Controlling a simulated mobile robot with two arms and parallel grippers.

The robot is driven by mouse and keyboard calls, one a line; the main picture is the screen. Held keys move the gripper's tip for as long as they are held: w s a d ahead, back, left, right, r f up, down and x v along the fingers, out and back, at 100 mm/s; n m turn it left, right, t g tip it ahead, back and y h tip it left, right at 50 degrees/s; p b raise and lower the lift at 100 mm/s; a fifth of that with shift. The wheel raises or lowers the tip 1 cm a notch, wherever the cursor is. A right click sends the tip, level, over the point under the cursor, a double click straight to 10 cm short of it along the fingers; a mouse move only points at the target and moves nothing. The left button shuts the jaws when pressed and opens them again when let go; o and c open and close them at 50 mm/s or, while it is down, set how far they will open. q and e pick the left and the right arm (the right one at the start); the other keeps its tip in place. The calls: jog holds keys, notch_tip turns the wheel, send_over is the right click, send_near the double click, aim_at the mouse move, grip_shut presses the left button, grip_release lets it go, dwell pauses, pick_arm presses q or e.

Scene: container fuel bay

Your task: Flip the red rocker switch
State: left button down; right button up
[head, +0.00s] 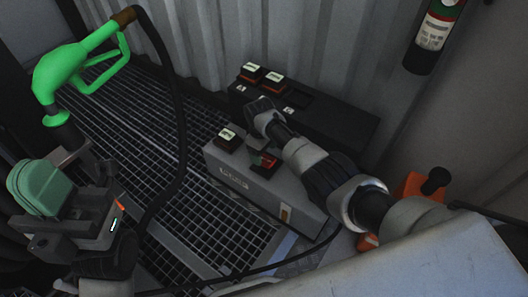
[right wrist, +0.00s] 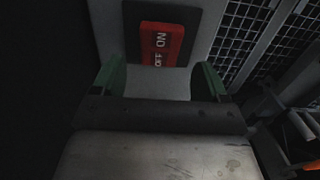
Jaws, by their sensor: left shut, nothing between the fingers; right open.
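The red rocker switch (head: 269,162) sits in a dark frame on the sloped top of a grey control box (head: 235,178). In the right wrist view the red switch (right wrist: 161,44) shows white lettering and lies ahead of my right gripper (right wrist: 160,75). Its two green fingers are apart, with nothing between them. In the head view the right arm reaches in from the right, over the box, and partly hides the switch area. I cannot tell whether the fingers touch the box. My left gripper (head: 40,187) is shut and empty at the lower left, away from the box.
A second switch (head: 229,137) is beside the red one. A dark box (head: 345,118) with lit switches (head: 262,76) stands behind. A green fuel nozzle (head: 75,70) with a black hose (head: 178,125) is at the left, above a grating floor (head: 125,150). A fire extinguisher (head: 433,35) hangs upper right.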

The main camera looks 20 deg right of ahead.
notch_tip(320, 180, up, 7)
jog(key=p, duration=0.3)
jog(key=shift+w+a+r+p, duration=0.15)
jog(key=shift+w+p, duration=0.05)
jog(key=shift+p, duration=0.1)
